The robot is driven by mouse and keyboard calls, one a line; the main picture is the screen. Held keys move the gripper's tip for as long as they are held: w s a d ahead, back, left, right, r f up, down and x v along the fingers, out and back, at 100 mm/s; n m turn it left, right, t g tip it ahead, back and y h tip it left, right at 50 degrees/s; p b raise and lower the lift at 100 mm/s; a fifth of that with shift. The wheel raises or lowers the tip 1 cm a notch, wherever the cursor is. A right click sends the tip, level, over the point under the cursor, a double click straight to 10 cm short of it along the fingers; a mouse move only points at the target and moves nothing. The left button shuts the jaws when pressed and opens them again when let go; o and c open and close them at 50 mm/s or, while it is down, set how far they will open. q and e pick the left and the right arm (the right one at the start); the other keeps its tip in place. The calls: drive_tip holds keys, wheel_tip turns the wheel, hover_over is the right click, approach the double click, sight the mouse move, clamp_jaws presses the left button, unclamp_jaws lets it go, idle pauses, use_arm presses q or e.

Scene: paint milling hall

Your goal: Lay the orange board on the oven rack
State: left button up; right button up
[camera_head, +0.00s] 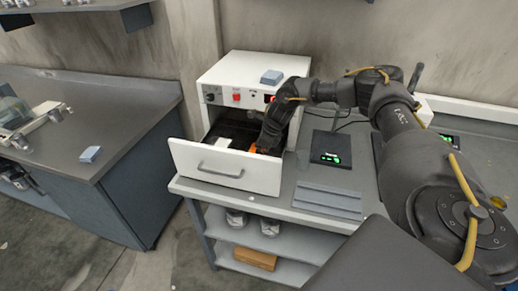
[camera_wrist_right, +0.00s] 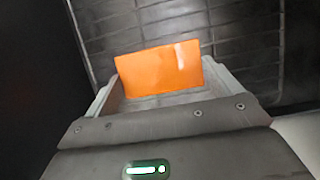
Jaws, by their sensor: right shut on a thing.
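The orange board (camera_wrist_right: 160,70) is held between the fingertips of my right gripper (camera_wrist_right: 160,95) in the right wrist view. The dark, ribbed oven rack (camera_wrist_right: 238,45) lies beyond and around it; I cannot tell whether the board touches it. In the head view my right gripper (camera_head: 267,140) reaches down into the pulled-out drawer of the white oven (camera_head: 222,80). Only a sliver of the board shows there, beside the gripper. A small white piece (camera_head: 222,142) lies inside the drawer at the left. My left gripper is not in view.
The white drawer front (camera_head: 225,167) with its handle stands out past the bench edge. A blue-grey block (camera_head: 271,76) sits on the oven top. A black scale (camera_head: 331,148) and grey ridged plates (camera_head: 328,200) lie on the bench at the right.

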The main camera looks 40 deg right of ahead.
drive_tip(key=shift+f, duration=0.15)
drive_tip(key=o, duration=0.7)
drive_tip(key=shift+r, duration=0.35)
drive_tip(key=shift+b+v, duration=1.1)
drive_tip(key=shift+v, duration=4.8)
drive_tip(key=shift+s, duration=0.1)
